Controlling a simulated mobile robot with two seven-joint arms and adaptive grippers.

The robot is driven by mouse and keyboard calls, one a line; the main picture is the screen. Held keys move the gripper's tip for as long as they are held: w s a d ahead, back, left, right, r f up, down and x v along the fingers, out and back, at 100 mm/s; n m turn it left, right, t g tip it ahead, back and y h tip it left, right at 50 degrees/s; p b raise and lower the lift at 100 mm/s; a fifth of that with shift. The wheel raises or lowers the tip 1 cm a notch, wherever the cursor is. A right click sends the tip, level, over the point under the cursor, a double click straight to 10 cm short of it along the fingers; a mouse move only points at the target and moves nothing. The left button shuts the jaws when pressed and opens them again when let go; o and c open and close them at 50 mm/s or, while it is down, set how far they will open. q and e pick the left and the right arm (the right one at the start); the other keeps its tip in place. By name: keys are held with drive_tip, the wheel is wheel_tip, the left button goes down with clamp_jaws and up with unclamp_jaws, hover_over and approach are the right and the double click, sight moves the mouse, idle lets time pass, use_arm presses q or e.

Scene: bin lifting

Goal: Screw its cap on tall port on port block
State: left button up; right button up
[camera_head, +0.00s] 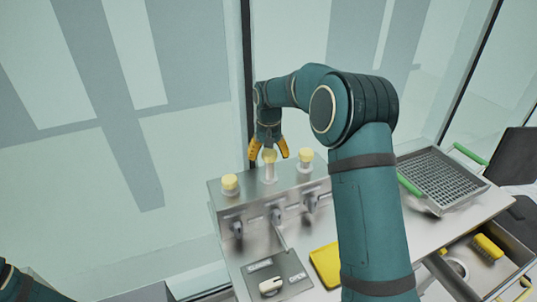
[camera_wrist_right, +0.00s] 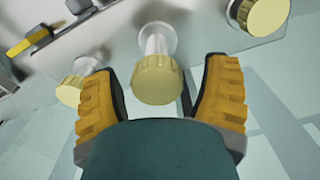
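The port block (camera_head: 245,203) is a metal box with three capped ports on top. The tall port (camera_head: 270,173) is the middle one, a pale upright post. Its yellow cap (camera_head: 269,155) sits at the top of the post; how tightly it is screwed on cannot be told. My right gripper (camera_head: 269,150) points down from above, its orange-padded fingers spread on either side of this cap. In the right wrist view the ribbed cap (camera_wrist_right: 160,80) lies between the open fingers, with gaps on both sides. My left gripper is out of view.
Shorter ports with yellow caps stand left (camera_head: 230,182) and right (camera_head: 306,156) of the tall port. Valve handles (camera_head: 277,214) project from the block's front. A wire basket (camera_head: 445,178) with green handles, a yellow tray (camera_head: 326,266) and an open drawer (camera_head: 480,262) lie to the right.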

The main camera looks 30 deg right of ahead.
drive_tip(key=c, duration=0.9)
drive_tip(key=m, duration=0.4)
drive_tip(key=shift+a, duration=0.1)
drive_tip(key=m, duration=0.8)
drive_tip(key=shift+f+m, duration=0.15)
drive_tip(key=shift+m, duration=0.15)
drive_tip(key=o, duration=0.9)
drive_tip(key=shift+o, duration=0.2)
drive_tip(key=shift+s, duration=0.1)
